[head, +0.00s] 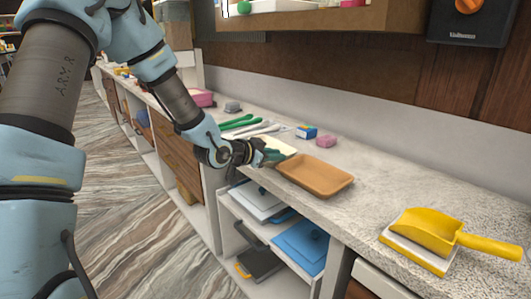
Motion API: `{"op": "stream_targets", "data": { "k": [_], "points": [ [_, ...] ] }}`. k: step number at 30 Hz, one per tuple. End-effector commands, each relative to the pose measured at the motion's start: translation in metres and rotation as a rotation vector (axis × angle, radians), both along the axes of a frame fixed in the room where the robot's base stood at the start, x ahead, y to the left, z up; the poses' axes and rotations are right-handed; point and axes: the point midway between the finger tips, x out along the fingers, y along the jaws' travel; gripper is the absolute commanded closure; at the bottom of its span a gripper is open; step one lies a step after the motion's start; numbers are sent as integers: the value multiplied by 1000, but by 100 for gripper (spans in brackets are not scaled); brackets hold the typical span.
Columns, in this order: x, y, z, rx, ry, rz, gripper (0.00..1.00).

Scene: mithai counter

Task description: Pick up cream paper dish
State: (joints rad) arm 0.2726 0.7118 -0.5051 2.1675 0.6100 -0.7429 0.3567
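A pale cream dish (284,145) lies on the counter (370,185), left of and behind an orange-brown tray. My gripper (274,155) is at the dish's near side, low over the counter edge. Its dark fingers overlap the near part of the dish in the picture and hide it. I cannot tell whether the fingers touch the dish or how far apart they are.
The orange-brown tray (316,176) stands close to the right of my gripper. A yellow dustpan (425,233) lies further right. Green and white utensils (240,123), a blue box (306,132) and a pink item (326,141) lie near the dish. Open shelves (232,236) are below.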

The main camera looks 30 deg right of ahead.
Motion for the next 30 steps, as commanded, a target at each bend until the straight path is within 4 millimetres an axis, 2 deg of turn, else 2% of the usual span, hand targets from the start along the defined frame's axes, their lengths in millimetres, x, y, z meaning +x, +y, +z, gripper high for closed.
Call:
{"op": "stream_targets", "data": {
  "k": [10,20,25,30],
  "points": [
    [14,-35,-17,0,2,0,81],
    [16,-40,-22,0,2,1,81],
    [16,-40,-21,0,2,1,100],
    [16,-40,-21,0,2,1,100]
  ]
}}
